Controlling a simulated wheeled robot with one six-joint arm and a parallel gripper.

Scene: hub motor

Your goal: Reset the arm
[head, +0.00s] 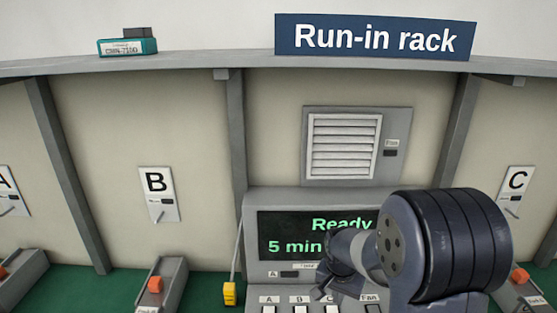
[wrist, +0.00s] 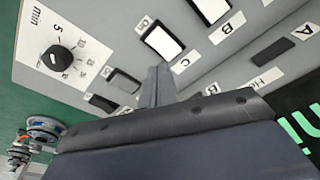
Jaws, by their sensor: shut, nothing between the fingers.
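My arm (head: 445,245) reaches across the right part of the control console (head: 248,230) in the head view. My gripper (head: 335,285) is low over the console's front, by the row of switches labelled A, B, C and Fan. In the wrist view my gripper (wrist: 157,85) is shut and empty, its fingers pointing at the panel near the C switch (wrist: 163,42). I cannot tell whether the fingertips touch the panel. The display (head: 290,232) reads "Ready" and "5 min", partly hidden by my arm.
A black minute knob (wrist: 62,58) is on the panel. A vent (head: 342,147) is above the console. Bay plates B (head: 158,195) and C (head: 515,192) flank it. A yellow piece (head: 230,293) hangs at the console's left side. A teal box (head: 128,47) sits on the shelf.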

